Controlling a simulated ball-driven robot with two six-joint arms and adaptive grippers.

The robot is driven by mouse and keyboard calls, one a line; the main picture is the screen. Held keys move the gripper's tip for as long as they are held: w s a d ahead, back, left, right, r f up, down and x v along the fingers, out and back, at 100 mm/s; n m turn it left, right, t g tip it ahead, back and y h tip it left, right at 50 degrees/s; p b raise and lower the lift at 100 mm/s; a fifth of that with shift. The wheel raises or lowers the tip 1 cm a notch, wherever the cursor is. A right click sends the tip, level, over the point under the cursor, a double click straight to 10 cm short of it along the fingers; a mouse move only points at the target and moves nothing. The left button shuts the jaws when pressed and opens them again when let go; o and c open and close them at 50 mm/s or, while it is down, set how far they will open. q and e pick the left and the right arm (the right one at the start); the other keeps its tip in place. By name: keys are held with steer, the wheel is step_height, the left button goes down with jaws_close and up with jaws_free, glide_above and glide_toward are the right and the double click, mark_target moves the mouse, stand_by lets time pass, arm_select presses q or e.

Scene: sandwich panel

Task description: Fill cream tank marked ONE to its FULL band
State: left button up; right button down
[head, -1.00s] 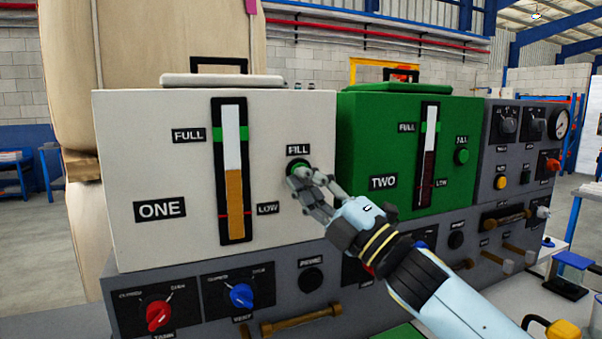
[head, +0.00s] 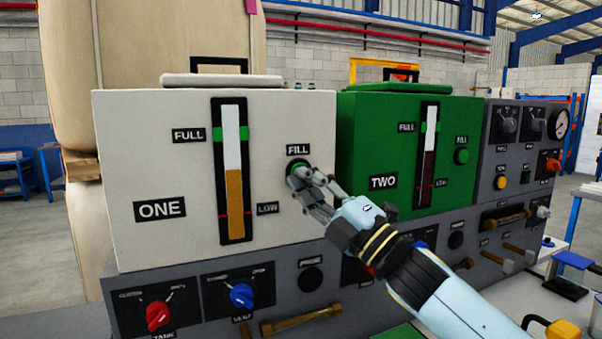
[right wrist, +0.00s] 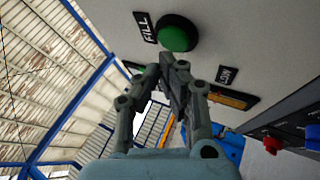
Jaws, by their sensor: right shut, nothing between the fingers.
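Cream tank ONE (head: 150,165) stands on the grey panel at the left in the head view. Its sight gauge (head: 232,170) shows an amber column (head: 234,200) topping out above the red LOW mark and below the green FULL band (head: 217,132). The green FILL button (head: 297,166) is on the tank's right side; it also shows in the right wrist view (right wrist: 178,34). My right gripper (head: 296,182) is shut and empty, its fingertips (right wrist: 170,62) at the button's lower edge. I cannot tell whether they touch it. My left gripper is not in view.
Green tank TWO (head: 400,112), with its own gauge and fill button (head: 461,157), stands to the right. Below, the panel carries a red knob (head: 159,315), a blue knob (head: 241,295) and a brass handle (head: 300,320). A pressure dial (head: 560,124) is at far right.

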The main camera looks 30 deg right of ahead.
steer(key=shift+w, duration=0.15)
steer(key=shift+w, duration=0.25)
steer(key=shift+w, duration=0.4)
stand_by(7.2)
